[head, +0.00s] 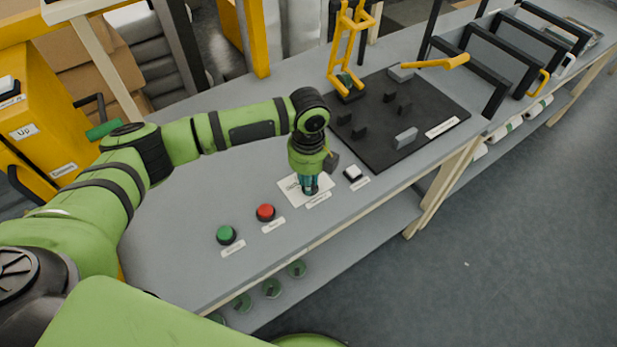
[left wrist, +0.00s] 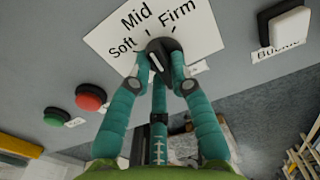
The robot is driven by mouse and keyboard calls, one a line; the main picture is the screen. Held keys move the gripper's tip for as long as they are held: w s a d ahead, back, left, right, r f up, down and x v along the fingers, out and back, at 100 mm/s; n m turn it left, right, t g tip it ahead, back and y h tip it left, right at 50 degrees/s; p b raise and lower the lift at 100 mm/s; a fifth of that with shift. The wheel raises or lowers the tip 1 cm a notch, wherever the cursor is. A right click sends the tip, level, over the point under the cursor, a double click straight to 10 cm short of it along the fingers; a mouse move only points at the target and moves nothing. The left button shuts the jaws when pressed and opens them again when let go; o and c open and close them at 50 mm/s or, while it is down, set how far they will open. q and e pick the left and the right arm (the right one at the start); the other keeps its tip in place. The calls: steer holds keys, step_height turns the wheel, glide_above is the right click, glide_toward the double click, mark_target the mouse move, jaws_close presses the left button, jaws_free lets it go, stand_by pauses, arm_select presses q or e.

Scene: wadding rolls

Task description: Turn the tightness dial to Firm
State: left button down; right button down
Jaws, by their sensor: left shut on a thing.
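The tightness dial (left wrist: 165,50) is a black knob on a white card (left wrist: 205,36) printed Soft, Mid and Firm; the card also shows in the head view (head: 290,190). A white line on the knob slants up and left in the left wrist view; I cannot tell exactly which mark it meets. My left gripper (head: 310,190) reaches down over the card, and its teal fingers are closed around the knob in the left wrist view (left wrist: 161,75). In the head view the gripper mostly hides the dial. My right gripper is not in view.
A red button (head: 265,212) and a green button (head: 226,234) sit left of the card, and a white square button (head: 353,173) sits right. A black board (head: 425,105) with small blocks and a yellow frame (head: 348,50) stand further right and back on the grey bench (head: 190,200).

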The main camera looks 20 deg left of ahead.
arm_select(q)
steer(key=m+p, duration=0.1)
steer(key=m, duration=0.2)
steer(key=shift+r+m+p, duration=0.1)
steer(key=shift+m+p, duration=0.3)
steer(key=shift+w+a+m+p, duration=0.15)
steer(key=shift+m+p, duration=0.3)
steer(key=shift+m, duration=2.15)
steer(key=c, duration=1.1)
jaws_free()
step_height(320, 180, up, 12)
steer(key=shift+f, duration=0.1)
